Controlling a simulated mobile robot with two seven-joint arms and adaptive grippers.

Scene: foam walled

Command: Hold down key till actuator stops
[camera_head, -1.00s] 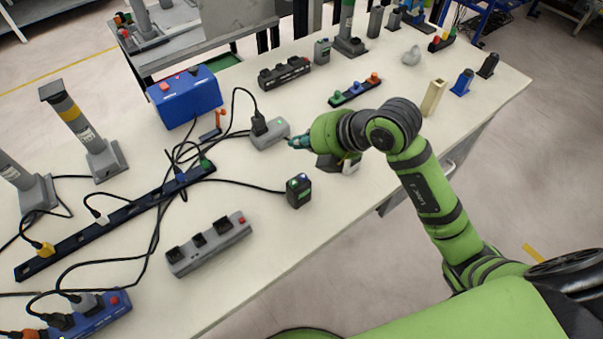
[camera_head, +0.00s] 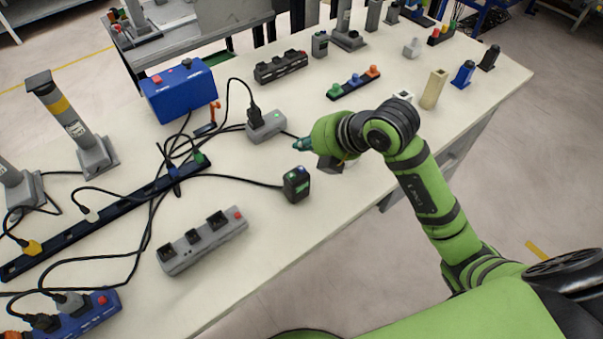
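My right gripper (camera_head: 303,144) hangs over the table (camera_head: 330,225), pointing left. Its teal tip shows, but the rest is mostly hidden by my green wrist, so its opening is unclear. Just below the tip in the picture stands a small black box (camera_head: 296,187) with a green and a blue key on top. A cable runs from it to the left. A gap shows between tip and box. I cannot tell which part is the actuator; a grey column with a yellow band (camera_head: 68,118) stands tilted-looking at the left. My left gripper is out of view.
A grey adapter with a black plug (camera_head: 265,128) lies left of my gripper. A grey power strip (camera_head: 203,241) lies nearer, a blue box (camera_head: 180,93) farther back. Cables tangle around the long black strip (camera_head: 105,214). The table right of the small box is clear.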

